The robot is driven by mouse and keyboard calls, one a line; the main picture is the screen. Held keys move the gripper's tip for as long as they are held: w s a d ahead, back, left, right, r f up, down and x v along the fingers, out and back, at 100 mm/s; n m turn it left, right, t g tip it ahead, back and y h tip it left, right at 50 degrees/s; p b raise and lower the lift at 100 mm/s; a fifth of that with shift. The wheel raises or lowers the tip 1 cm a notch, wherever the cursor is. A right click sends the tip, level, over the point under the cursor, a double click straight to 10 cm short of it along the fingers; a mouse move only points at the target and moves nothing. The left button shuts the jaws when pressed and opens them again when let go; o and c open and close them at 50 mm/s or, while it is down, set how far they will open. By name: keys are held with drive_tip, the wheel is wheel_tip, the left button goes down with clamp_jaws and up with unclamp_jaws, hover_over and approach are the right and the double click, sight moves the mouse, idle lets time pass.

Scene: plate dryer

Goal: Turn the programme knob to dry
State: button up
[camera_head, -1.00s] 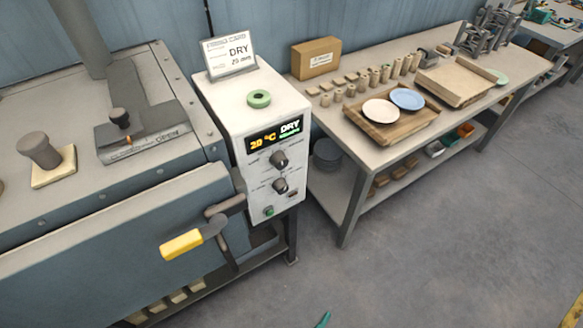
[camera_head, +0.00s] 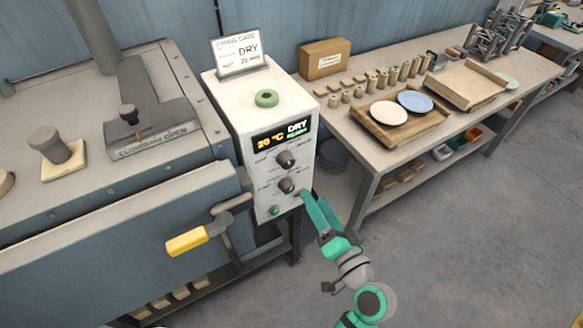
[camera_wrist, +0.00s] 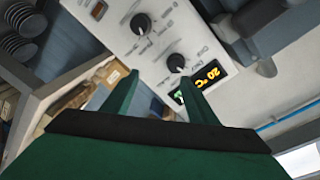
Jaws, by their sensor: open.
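The white control box (camera_head: 250,110) has two dark knobs on its front, an upper knob (camera_head: 286,159) and a lower knob (camera_head: 287,185). Their small labels are too blurred to tell which is the programme knob. The display (camera_head: 281,136) above them reads 20 °C and DRY. My green gripper (camera_head: 308,197) is just right of the lower knob in the head view. In the wrist view my gripper (camera_wrist: 160,78) is open and empty. There the upper knob (camera_wrist: 176,63) lies just beyond the fingertips, and the lower knob (camera_wrist: 140,24) is farther off. Neither knob is between the fingers.
A workbench (camera_head: 350,125) with plates and parts stands right. Floor in front is open.

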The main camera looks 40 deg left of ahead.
sight(289, 165)
drive_tip(key=shift+n+g+y, duration=0.6)
drive_tip(key=shift+n+g, duration=0.2)
drive_tip(key=r+x, duration=0.1)
drive_tip(key=x, duration=0.6)
drive_tip(key=r+x, duration=0.1)
drive_tip(key=x, duration=0.3)
drive_tip(key=shift+s+a+r, duration=0.3)
drive_tip(key=shift+a+r, duration=0.05)
drive_tip(key=shift+a, duration=0.1)
